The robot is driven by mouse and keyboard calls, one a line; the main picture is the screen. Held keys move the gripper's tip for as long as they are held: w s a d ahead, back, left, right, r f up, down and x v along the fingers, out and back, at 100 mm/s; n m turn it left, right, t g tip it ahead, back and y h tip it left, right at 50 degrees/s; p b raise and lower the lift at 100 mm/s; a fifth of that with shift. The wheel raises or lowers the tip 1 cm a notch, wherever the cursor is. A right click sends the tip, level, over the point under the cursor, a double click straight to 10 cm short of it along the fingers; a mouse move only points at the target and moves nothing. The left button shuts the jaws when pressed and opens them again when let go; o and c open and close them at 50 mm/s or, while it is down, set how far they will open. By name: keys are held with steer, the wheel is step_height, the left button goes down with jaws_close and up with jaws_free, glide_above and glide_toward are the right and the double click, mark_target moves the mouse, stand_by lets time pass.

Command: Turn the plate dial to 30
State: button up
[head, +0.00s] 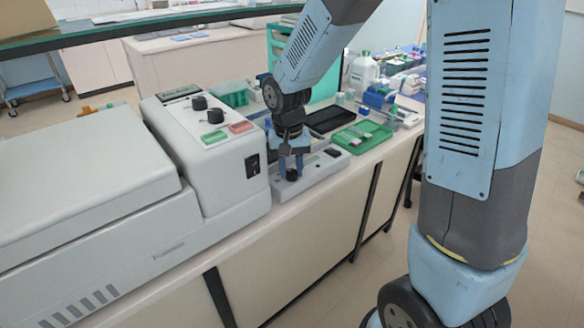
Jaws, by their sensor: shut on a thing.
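A low light-grey plate unit (312,180) sits on the bench to the right of the large white machine. A dark round dial (292,175) is at its front left part. My gripper (291,168) points down over this unit, with its fingers shut on the dial. The fingers and wrist cover part of the dial and the unit. The dial's marks and its setting are too small to read.
The white machine (200,180) stands close on the left, with two black knobs, a green and a red button and a black switch (252,165). A green tray (357,137), a black tray (331,119) and several bottles stand behind and to the right.

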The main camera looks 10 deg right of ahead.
mark_target(290, 172)
steer(key=shift+n, duration=0.3)
steer(key=n, duration=0.3)
steer(key=shift+d, duration=0.1)
steer(key=shift+n, duration=2.5)
steer(key=o, duration=1.1)
steer(key=shift+c, duration=0.2)
step_height(290, 172, up, 14)
steer(key=shift+s+a+f, duration=0.15)
steer(key=shift+s+a, duration=0.1)
